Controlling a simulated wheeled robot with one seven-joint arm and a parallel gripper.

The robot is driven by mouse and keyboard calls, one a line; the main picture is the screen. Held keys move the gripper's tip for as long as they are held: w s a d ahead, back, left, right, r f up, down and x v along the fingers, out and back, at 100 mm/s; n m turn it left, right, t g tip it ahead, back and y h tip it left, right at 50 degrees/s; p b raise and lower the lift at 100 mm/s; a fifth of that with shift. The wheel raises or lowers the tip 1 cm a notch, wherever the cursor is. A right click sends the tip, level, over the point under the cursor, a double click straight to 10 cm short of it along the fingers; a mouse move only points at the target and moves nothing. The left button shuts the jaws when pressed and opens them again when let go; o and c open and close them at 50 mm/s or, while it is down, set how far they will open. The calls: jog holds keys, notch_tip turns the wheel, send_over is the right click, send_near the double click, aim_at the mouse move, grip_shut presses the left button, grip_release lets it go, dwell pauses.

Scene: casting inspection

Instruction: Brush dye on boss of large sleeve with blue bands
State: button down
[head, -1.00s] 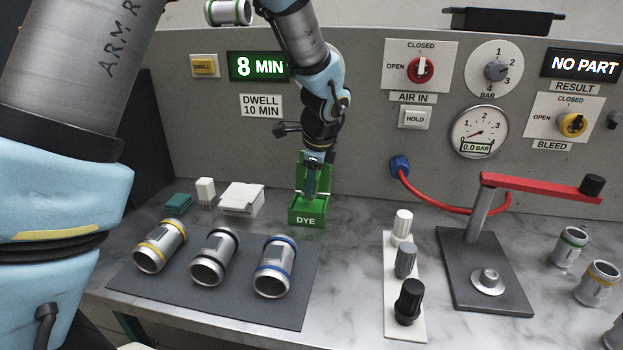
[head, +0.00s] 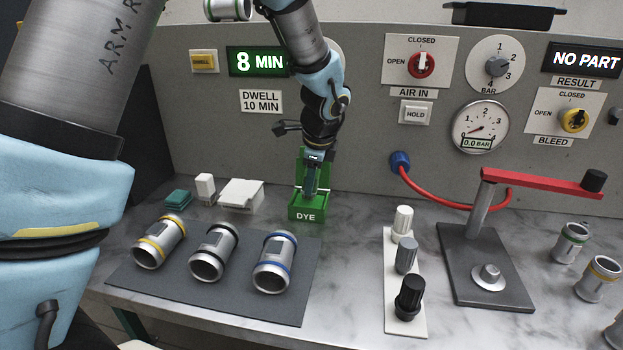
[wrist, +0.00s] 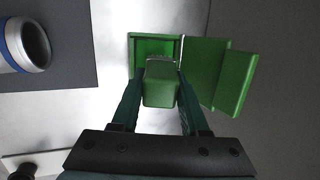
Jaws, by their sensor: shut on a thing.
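The large sleeve with blue bands (head: 273,264) lies at the right end of the dark mat, its open end toward the front. It also shows at the upper left of the wrist view (wrist: 28,45). My gripper (head: 309,190) is at the open green dye box (head: 306,212), behind and right of that sleeve. In the wrist view my gripper (wrist: 160,85) is shut on a green block-like piece (wrist: 160,88), which looks like the dye brush's handle. The piece is over the box's opening (wrist: 140,44). Its lower end is hidden, and I cannot tell how deep it reaches.
Sleeves with yellow bands (head: 159,242) and black bands (head: 213,252) share the dark mat (head: 230,303). White, grey and black plugs stand on a white strip (head: 392,270). A red-armed clamp stand (head: 458,270) is at right. The marble between mat and strip is clear.

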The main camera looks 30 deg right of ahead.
jog(key=shift+f, duration=0.5)
dwell(1.2)
notch_tip(320, 180, up, 7)
jog(key=p, duration=0.5)
jog(key=shift+r+p, duration=0.1)
jog(key=shift+p, duration=0.25)
